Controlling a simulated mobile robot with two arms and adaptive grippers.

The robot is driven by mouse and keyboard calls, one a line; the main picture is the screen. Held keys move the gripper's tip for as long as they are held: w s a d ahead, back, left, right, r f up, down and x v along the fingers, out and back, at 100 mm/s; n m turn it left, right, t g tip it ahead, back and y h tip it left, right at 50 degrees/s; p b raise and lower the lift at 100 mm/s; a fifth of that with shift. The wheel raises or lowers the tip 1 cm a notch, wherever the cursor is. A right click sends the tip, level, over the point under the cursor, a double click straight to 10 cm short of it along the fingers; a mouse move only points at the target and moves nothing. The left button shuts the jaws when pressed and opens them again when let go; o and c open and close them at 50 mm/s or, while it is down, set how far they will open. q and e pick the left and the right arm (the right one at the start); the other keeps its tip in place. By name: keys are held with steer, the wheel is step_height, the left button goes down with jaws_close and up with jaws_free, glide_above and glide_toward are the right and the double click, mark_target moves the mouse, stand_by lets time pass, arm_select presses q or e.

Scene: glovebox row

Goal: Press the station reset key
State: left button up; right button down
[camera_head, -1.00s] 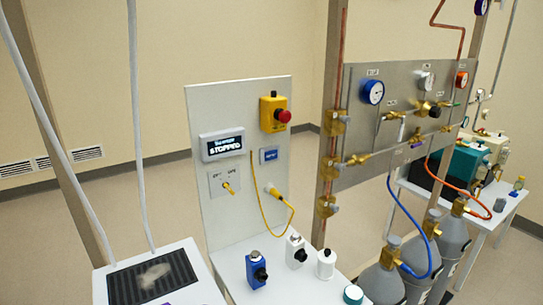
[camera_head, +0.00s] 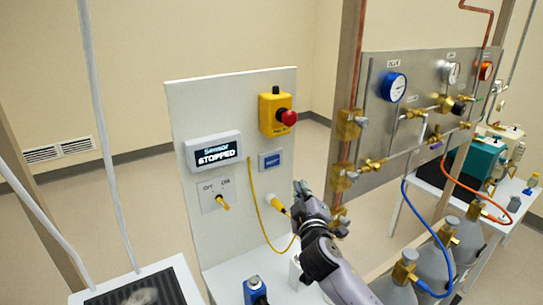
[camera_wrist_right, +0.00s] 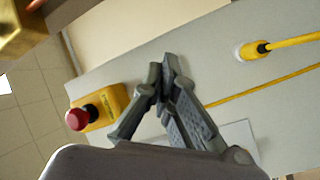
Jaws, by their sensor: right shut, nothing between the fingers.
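The station reset key (camera_head: 271,160) is a small blue labelled rectangle on the upright grey panel (camera_head: 205,110), below the yellow box with the red stop button (camera_head: 288,117). My right gripper (camera_head: 300,190) is shut and empty in the head view, below and right of the key, and appears apart from it. In the right wrist view the shut fingertips (camera_wrist_right: 166,72) point toward the panel (camera_wrist_right: 215,60). The key cannot be made out there; the fingers may hide it. My left gripper is not in view.
The display (camera_head: 213,152) reads STOPPED above a switch plate (camera_head: 215,195). A yellow cable (camera_head: 258,215) loops from its plug (camera_head: 277,203) close to my right gripper. The gas panel (camera_head: 425,105) and cylinders (camera_head: 465,240) stand to the right.

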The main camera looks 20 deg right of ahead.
mark_target(272, 162)
steer(key=w, duration=0.3)
steer(key=w+b, duration=0.1)
steer(key=w, duration=0.2)
steer(key=w+a+r+b, duration=0.1)
steer(key=w, duration=0.1)
steer(key=shift+w+a, duration=0.1)
steer(key=shift+w, duration=0.3)
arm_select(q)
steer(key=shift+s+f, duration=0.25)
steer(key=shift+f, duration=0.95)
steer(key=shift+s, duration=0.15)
arm_select(e)
steer(key=shift+w, duration=0.1)
arm_select(q)
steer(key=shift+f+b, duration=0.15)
steer(key=shift+b, duration=0.2)
arm_select(e)
steer(key=shift+w+a, duration=0.1)
steer(key=shift+w, duration=0.25)
